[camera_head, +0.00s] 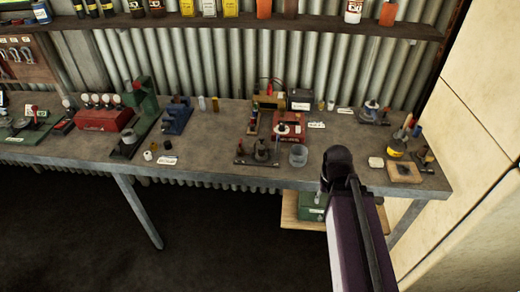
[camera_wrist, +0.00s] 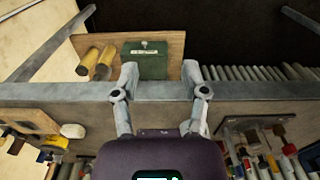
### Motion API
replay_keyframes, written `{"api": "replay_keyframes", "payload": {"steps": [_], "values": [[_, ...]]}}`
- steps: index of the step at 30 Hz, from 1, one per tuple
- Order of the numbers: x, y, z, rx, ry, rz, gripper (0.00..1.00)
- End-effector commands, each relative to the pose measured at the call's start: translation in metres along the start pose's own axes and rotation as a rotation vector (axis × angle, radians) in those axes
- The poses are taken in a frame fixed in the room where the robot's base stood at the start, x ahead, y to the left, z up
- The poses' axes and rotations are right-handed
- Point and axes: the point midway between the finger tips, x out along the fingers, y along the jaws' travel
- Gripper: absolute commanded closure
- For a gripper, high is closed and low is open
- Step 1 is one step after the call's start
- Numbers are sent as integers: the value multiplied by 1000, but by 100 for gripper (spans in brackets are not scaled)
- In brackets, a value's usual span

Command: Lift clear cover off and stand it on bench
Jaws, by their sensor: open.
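A clear, cylindrical cover (camera_head: 298,155) stands on the bench (camera_head: 225,172) near its front edge, just right of a small dark metal fixture (camera_head: 262,152). I cannot tell whether anything is under it. In the wrist view my gripper (camera_wrist: 160,78) is open with nothing between its fingers. It hangs over the bench's front edge, with a green box (camera_wrist: 145,60) on a lower wooden shelf beyond. I do not make out the clear cover in the wrist view. In the head view my arm is right of the cover and apart from it; the fingers are hidden there.
A red box (camera_head: 289,127) with a white-topped part stands behind the cover. A wall closes the right side.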

Motion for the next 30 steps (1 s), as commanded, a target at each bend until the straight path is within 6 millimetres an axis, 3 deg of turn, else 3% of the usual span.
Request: {"api": "replay_keyframes", "payload": {"steps": [4,8,14,20,30], "values": [[0,0,0,0,0,0,40],[-2,-1,-3,-3,1,0,1],[-17,-15,-29,-34,12,-1,0],[-49,-49,-87,-102,35,-4,0],[-112,-154,-198,-267,90,-14,0]]}}
